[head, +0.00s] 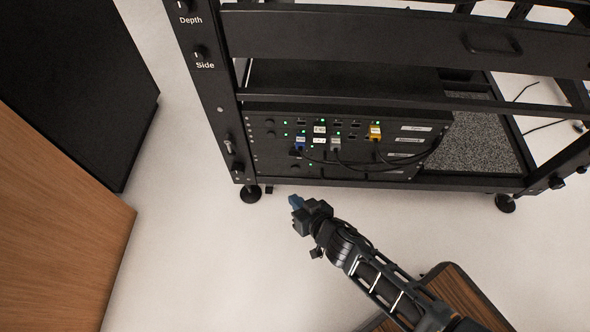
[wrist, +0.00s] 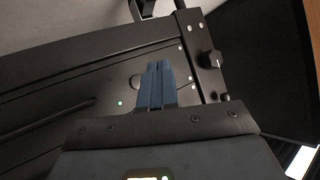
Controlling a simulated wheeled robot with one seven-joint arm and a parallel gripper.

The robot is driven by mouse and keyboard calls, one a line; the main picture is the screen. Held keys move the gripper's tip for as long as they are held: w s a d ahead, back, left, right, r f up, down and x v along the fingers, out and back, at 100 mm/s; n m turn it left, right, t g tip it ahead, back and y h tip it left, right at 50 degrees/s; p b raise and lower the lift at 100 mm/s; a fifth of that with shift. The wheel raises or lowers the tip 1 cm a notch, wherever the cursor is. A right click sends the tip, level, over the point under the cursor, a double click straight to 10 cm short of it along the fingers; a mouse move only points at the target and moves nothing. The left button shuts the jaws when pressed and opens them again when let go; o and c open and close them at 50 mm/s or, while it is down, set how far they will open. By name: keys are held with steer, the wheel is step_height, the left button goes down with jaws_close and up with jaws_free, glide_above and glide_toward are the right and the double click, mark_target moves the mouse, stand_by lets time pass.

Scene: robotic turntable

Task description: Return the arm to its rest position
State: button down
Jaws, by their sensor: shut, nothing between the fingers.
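My gripper (head: 296,202) is at the end of my extended arm, in front of the lower left of a black rack in the head view. Its blue fingers are closed together with nothing between them. They also show in the wrist view (wrist: 155,88), in front of the rack's dark panel. The fingers look apart from the rack in the head view.
The black rack (head: 355,35) holds a unit (head: 285,155) with green lights and blue, grey and yellow plugs on black cables. A wooden panel (head: 60,215) and a black cabinet (head: 75,80) stand at the left. Pale floor (head: 200,250) between them and my arm is clear.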

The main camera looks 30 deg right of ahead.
stand_by(0.3)
steer(key=s+d+r+n+t, duration=0.1)
steer(key=s+r+n+t, duration=0.1)
steer(key=s+r, duration=2.4)
steer(key=s+r+p, duration=0.2)
steer(key=r+p, duration=1.4)
steer(key=r, duration=0.4)
steer(key=s+r+p, duration=0.2)
steer(key=r+p, duration=1.4)
steer(key=r, duration=0.5)
steer(key=shift+s, duration=0.15)
steer(key=shift+d, duration=0.1)
